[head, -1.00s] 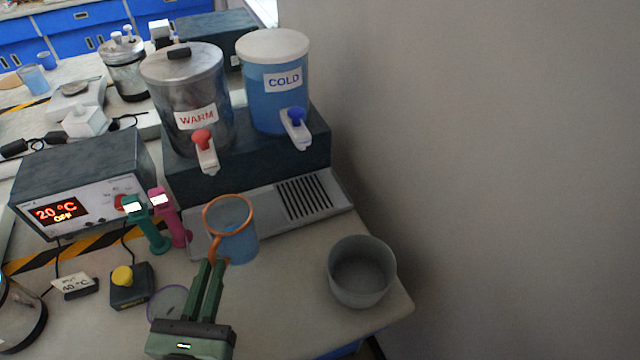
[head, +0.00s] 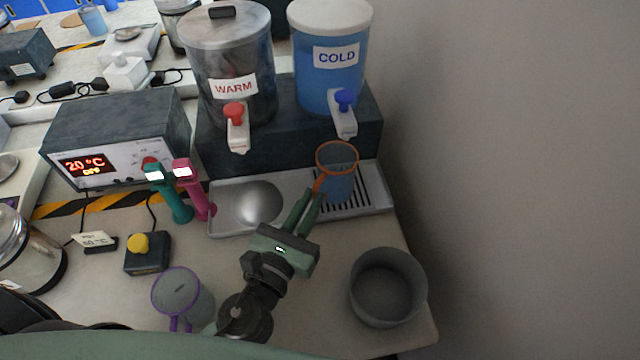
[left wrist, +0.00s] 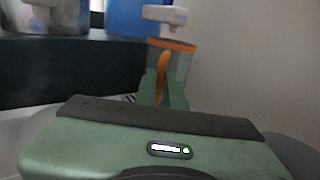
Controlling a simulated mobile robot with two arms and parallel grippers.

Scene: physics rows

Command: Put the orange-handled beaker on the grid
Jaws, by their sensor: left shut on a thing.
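The orange-handled beaker (head: 338,181) has an orange rim and a blue-tinted clear body. In the head view it is at the dark slotted grid (head: 366,198) of the drip tray, over the grid's left part, below the COLD tap. I cannot tell whether its base touches the grid. My left gripper (head: 312,196) is shut on the beaker's orange handle from the front left. The left wrist view shows the beaker (left wrist: 182,62) upright, its handle between my fingers (left wrist: 163,88). My right gripper is not in view.
The WARM tank (head: 228,60) and COLD tank (head: 330,60) stand behind the tray (head: 225,222), which has a round shiny dome at left. A grey bowl (head: 388,288) stands at the front right. A purple-rimmed beaker (head: 190,300) and yellow-button box (head: 147,253) are left.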

